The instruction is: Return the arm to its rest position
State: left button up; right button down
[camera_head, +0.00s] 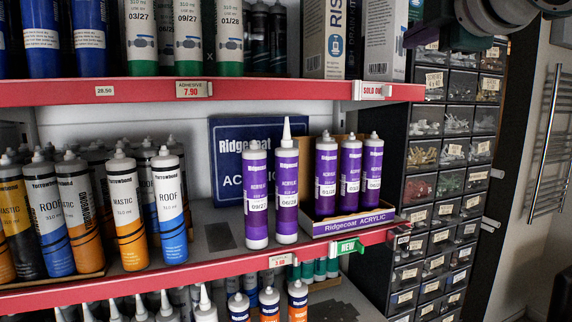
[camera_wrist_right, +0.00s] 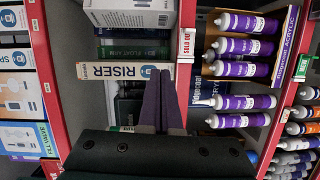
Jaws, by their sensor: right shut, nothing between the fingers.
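My right arm's wrist and dark gripper body (camera_head: 430,28) show at the top right of the head view, up beside the upper shelf's right end. In the right wrist view my right gripper's fingers (camera_wrist_right: 159,74) are together with nothing between them. They point toward the shelf, in front of a white RISER box (camera_wrist_right: 125,71), whose distance I cannot tell. My left gripper is in neither view.
Purple acrylic tubes (camera_head: 257,195) stand on the middle shelf, several of them in a Ridgecoat tray (camera_head: 350,222). Red shelf edges (camera_head: 130,92) run across. A rack of small drawers (camera_head: 440,215) stands at the right, with a towel rail (camera_head: 549,140) beyond.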

jog(key=s+a+f+m+g, duration=0.2)
jog(key=s+f, duration=0.3)
jog(key=f, duration=0.3)
jog(key=s+a+f+m+g+y, duration=0.1)
jog(key=s+a+f+m+g, duration=0.2)
jog(key=f, duration=0.6)
jog(key=s+a+f+m+g, duration=0.1)
jog(key=s+f+m, duration=0.1)
jog(key=s+f, duration=0.5)
jog(key=s+d+f+m+g, duration=0.2)
jog(key=s+f+m, duration=0.1)
jog(key=s, duration=0.5)
jog(key=s+d+f+m+g+h, duration=0.1)
jog(key=s+d+f+m+g, duration=0.1)
jog(key=s+f, duration=0.4)
jog(key=s+d+f+m+g+h, duration=0.1)
jog(key=s+d+f+m+g, duration=0.1)
jog(key=s, duration=0.7)
notch_tip(320, 180, down, 2)
jog(key=shift+s+f+m+g, duration=0.25)
jog(key=shift+s+m+g, duration=0.15)
jog(key=shift+m+g, duration=0.6)
jog(key=c, duration=1.6)
grip_release()
